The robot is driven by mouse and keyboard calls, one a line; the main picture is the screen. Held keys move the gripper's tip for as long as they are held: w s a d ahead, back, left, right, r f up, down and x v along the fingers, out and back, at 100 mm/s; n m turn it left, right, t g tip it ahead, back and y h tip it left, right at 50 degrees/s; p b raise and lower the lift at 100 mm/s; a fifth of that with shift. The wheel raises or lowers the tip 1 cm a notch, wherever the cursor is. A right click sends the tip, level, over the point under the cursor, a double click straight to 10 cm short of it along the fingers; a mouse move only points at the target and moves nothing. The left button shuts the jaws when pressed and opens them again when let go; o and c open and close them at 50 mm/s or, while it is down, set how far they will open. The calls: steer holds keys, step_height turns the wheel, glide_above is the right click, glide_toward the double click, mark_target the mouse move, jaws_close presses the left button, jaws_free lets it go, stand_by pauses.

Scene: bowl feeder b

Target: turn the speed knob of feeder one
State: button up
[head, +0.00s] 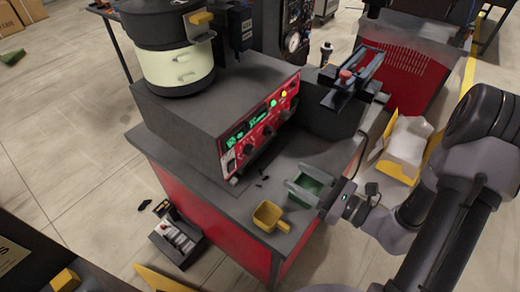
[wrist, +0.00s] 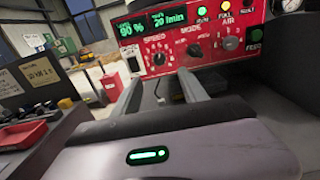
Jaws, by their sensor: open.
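The feeder's red control panel (head: 262,122) is on the front of a dark grey housing. In the wrist view, the black speed knob (wrist: 159,58) is the leftmost of three knobs, under a green display reading 90 % and 20 /min. The mode knob (wrist: 194,50) and air knob (wrist: 231,43) are to its right. My gripper (head: 299,181) is open and empty, above the bench top and apart from the panel. In the wrist view, my gripper (wrist: 160,77) points at the panel, with the speed knob ahead between its fingertips. No feeder number is readable.
A yellow scoop (head: 268,216) stands on the bench near its front edge. A green tray (head: 313,184) lies below my fingers. Small dark parts lie on the bench before the panel. A clamp-like fixture (head: 350,82) stands right of the panel. A bowl (head: 176,65) tops the housing.

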mark_target(253, 152)
steer(key=b+x, duration=0.1)
steer(key=x, duration=1.3)
steer(key=shift+b, duration=0.4)
jaws_close()
